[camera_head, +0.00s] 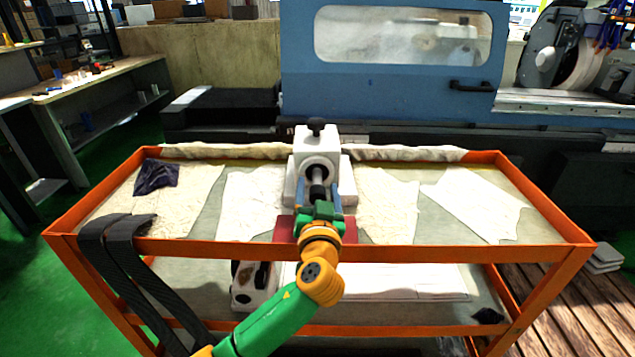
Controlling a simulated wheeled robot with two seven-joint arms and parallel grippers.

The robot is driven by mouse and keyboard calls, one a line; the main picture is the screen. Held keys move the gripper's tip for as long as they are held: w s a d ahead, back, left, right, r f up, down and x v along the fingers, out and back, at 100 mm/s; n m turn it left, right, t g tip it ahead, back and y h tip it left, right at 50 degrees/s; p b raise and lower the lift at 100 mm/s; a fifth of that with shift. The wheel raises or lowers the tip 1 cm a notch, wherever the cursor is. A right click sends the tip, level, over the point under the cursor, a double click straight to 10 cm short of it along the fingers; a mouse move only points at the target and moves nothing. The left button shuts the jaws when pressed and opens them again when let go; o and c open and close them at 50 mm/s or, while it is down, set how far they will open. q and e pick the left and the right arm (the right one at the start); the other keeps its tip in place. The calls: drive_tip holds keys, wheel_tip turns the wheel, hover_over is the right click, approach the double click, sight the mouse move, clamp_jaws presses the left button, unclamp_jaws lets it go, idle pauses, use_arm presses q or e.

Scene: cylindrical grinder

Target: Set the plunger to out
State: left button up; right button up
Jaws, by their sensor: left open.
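A white block-shaped device (334,140) with a round bore stands on the top shelf of the orange cart. A black knob (316,125) sits on its top. A grey plunger rod (318,175) with a black end comes out of the bore toward me. My left gripper (319,192) is open at the front of the device, its fingers on either side of the plunger's black end. Whether the fingers touch it I cannot tell. My green and orange left arm comes in from below and hides part of the red base (286,229). My right gripper is not in view.
The orange cart's front rail (450,253) runs across below my gripper. White papers or cloths (478,205) lie on the shelf, with a dark cloth (157,176) at left. Black straps (105,240) hang over the front left. A blue grinder (390,85) stands behind.

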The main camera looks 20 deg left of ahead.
use_arm(q)
drive_tip(key=shift+w+a+f, duration=0.15)
drive_tip(key=shift+w+a, duration=0.1)
drive_tip(key=shift+w, duration=0.4)
drive_tip(key=shift+s, duration=0.1)
clamp_jaws()
drive_tip(key=shift+d, duration=0.1)
idle(0.8)
